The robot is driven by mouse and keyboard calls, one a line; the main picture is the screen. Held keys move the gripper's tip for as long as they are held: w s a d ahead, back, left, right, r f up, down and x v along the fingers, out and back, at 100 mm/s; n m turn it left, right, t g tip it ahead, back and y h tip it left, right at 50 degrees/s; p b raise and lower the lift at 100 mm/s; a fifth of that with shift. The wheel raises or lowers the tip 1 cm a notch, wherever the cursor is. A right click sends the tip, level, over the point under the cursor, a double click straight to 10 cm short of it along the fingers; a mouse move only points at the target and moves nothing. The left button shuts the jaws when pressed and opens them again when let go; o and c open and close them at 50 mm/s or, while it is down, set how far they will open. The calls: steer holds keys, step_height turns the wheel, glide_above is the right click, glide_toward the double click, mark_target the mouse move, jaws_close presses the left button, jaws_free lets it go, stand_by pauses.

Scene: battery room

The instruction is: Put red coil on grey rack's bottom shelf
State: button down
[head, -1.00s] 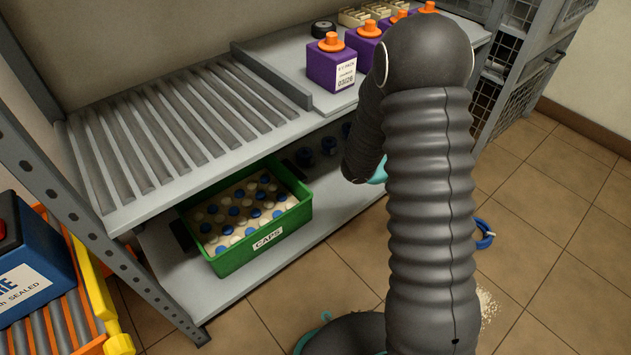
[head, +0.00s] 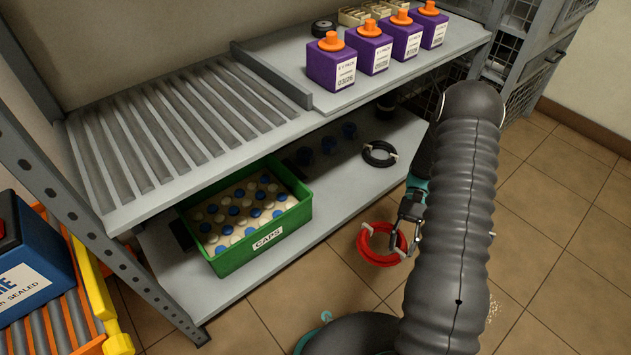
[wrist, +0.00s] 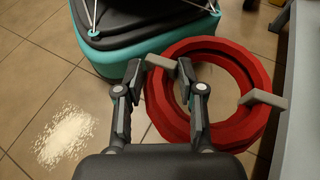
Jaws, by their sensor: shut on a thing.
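The red coil (head: 367,256), a ring with pale grey ties, is held above the tiled floor just in front of the rack. My gripper (head: 409,215) is shut on the right side of its ring in the head view. In the wrist view the coil (wrist: 262,75) lies right of centre, and my gripper's fingers (wrist: 158,72) are at its left rim; the exact contact is partly hidden. The grey rack's bottom shelf (head: 335,196) is behind and left of the coil in the head view. The coil is apart from the shelf.
On the bottom shelf are a green CAPS crate (head: 262,246), a black coil (head: 379,160) and dark blue items (head: 329,145). Bare shelf shows between crate and black coil. The upper shelf (head: 330,105) overhangs it, carrying purple packs (head: 331,70). White grains (wrist: 65,137) lie on the floor.

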mark_target(388, 226)
steer(key=w+a+m+t+y, duration=0.1)
steer(key=m+y, duration=0.1)
steer(key=w+a+m+t+y, duration=0.1)
steer(key=w+m+t, duration=0.1)
steer(key=w+a+m+t+y, duration=0.1)
steer(key=w+a+m+y, duration=0.1)
steer(key=shift+w+f+t+y, duration=0.1)
steer(key=shift+f+t+y, duration=0.2)
steer(key=shift+t, duration=0.1)
steer(key=w+d+r+m+t, duration=0.1)
steer(key=w+d+m+t, duration=0.2)
steer(key=w+m+t, duration=0.5)
steer(key=w+d+r+m+t, duration=0.2)
steer(key=w+m+t, duration=0.35)
steer(key=w, duration=0.55)
steer(key=shift+n, duration=0.35)
steer(key=w+a+f, duration=0.1)
steer(key=a+f, duration=0.1)
steer(key=a, duration=0.1)
steer(key=a+f+b, duration=0.1)
steer(key=a+f, duration=0.1)
steer(key=a, duration=0.2)
steer(key=w+a+f, duration=0.1)
steer(key=a+f, duration=0.2)
steer(key=shift+w+a+b, duration=0.35)
steer(key=shift+b, duration=0.05)
steer(key=shift+f+b, duration=0.4)
steer(key=shift+f, duration=1.65)
